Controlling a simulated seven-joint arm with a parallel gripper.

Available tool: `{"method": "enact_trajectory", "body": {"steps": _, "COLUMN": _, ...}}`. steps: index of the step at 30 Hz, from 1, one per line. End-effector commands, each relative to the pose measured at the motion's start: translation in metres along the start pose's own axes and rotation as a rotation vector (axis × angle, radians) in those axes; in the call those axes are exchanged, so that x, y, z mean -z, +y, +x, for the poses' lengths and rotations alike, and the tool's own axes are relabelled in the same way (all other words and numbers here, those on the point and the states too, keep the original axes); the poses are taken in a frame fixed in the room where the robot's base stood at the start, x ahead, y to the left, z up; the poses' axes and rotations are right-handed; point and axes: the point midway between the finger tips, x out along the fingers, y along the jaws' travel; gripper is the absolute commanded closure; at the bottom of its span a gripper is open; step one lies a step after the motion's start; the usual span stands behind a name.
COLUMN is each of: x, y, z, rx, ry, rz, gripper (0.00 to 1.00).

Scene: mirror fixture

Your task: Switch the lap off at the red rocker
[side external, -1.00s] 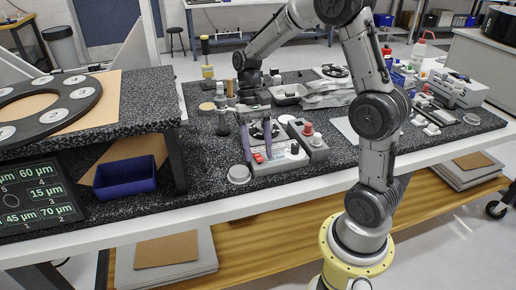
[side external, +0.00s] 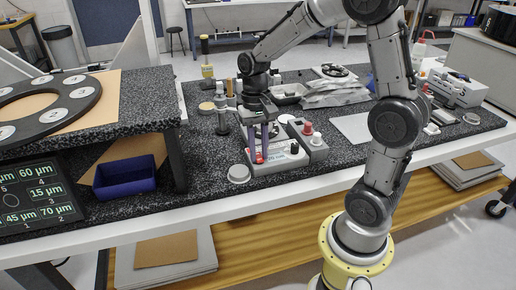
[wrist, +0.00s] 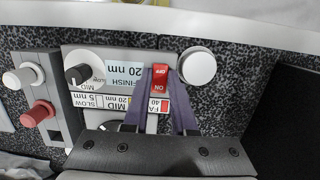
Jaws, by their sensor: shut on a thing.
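The red rocker (wrist: 160,78) sits on the grey lap control box (side external: 288,164), with OFF and ON lettering on its face. In the side view the rocker (side external: 259,160) shows low at the box's front left. My gripper (wrist: 160,75) has its two purple fingers on either side of the rocker and is shut on it. In the side view my gripper (side external: 261,153) comes down over the left part of the box. The lap's plate is mostly hidden behind my gripper.
A dark knob (wrist: 78,74) and a red button (wrist: 38,113) stand to the left in the wrist view. A round white disc (wrist: 197,67) lies close right of the rocker. A post tool (side external: 222,122) stands left of the box.

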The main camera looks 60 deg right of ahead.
Motion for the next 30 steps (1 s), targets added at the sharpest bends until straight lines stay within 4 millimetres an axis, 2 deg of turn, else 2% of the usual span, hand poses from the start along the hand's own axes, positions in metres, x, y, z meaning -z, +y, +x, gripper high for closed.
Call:
{"method": "enact_trajectory", "body": {"steps": 7, "x": -0.0040, "y": 0.0001, "z": 0.0006, "rx": 0.001, "ry": 0.140, "rz": -0.003, "gripper": 1.00}}
{"method": "enact_trajectory", "body": {"steps": 18, "x": -0.0039, "y": 0.0003, "z": 0.0008, "rx": 0.001, "ry": 0.155, "rz": -0.001, "gripper": 1.00}}
{"method": "enact_trajectory", "body": {"steps": 19, "x": -0.0039, "y": 0.0002, "z": 0.0007, "rx": 0.001, "ry": 0.155, "rz": -0.001, "gripper": 0.72}}
{"method": "enact_trajectory", "body": {"steps": 23, "x": -0.0040, "y": 0.0002, "z": 0.0008, "rx": 0.002, "ry": 0.154, "rz": -0.001, "gripper": 0.48}}
{"method": "enact_trajectory", "body": {"steps": 24, "x": -0.0041, "y": 0.0002, "z": 0.0008, "rx": 0.002, "ry": 0.154, "rz": -0.001, "gripper": 0.45}}
{"method": "enact_trajectory", "body": {"steps": 30, "x": -0.0042, "y": 0.0001, "z": 0.0010, "rx": 0.002, "ry": 0.153, "rz": -0.001, "gripper": 0.45}}
